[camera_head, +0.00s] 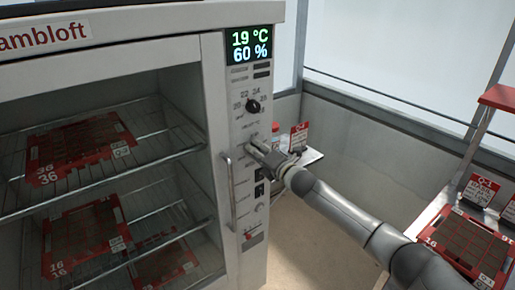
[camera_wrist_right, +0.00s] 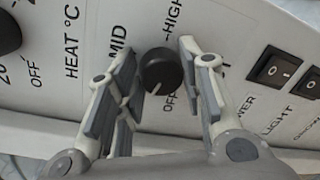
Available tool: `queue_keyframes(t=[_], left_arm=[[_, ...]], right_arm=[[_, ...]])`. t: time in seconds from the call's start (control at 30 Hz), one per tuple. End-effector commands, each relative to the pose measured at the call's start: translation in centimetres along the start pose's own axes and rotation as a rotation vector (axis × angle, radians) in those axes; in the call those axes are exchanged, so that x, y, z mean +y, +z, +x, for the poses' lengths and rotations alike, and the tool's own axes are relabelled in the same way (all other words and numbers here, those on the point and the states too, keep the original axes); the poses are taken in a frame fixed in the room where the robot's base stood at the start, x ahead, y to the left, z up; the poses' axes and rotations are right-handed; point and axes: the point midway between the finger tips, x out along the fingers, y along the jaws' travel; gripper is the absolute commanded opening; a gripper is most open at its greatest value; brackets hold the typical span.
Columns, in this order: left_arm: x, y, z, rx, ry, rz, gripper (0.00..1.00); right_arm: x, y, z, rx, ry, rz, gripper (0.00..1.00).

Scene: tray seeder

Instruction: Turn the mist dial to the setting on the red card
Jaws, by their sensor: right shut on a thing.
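The mist dial (camera_wrist_right: 160,72) is a round black knob on the cabinet's light control panel. A white mark shows on its lower left, and the labels MID, HIGH and OFF are printed around it. My right gripper (camera_wrist_right: 155,75) has its fingers on both sides of the dial and is shut on it. In the head view, my right gripper (camera_head: 262,150) covers the dial. A red-topped card (camera_head: 299,137) stands on a small shelf beyond the panel, and another red card (camera_head: 481,189) stands at the right. Their small print is unreadable. My left gripper is out of view.
The heat dial (camera_head: 253,106) is above, below a display (camera_head: 250,46) reading 19 °C and 60 %. Rocker switches (camera_wrist_right: 272,68) are beside the mist dial. A vertical door handle (camera_head: 228,190) stands close left of the gripper. Red trays (camera_head: 85,240) sit on wire shelves inside the cabinet.

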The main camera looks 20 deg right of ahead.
Motion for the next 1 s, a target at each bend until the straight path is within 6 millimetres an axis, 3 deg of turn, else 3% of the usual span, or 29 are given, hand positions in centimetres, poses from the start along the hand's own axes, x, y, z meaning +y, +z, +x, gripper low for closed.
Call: queue_keyframes(t=[0.4, 1.0], left_arm=[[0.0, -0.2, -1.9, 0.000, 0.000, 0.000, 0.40], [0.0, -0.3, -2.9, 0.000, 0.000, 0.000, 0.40]], right_arm=[[-0.1, 0.3, 0.0, 0.032, -0.009, 0.395, 0.12], [-0.4, 0.1, 0.0, 0.080, -0.017, 0.962, 0.12]])
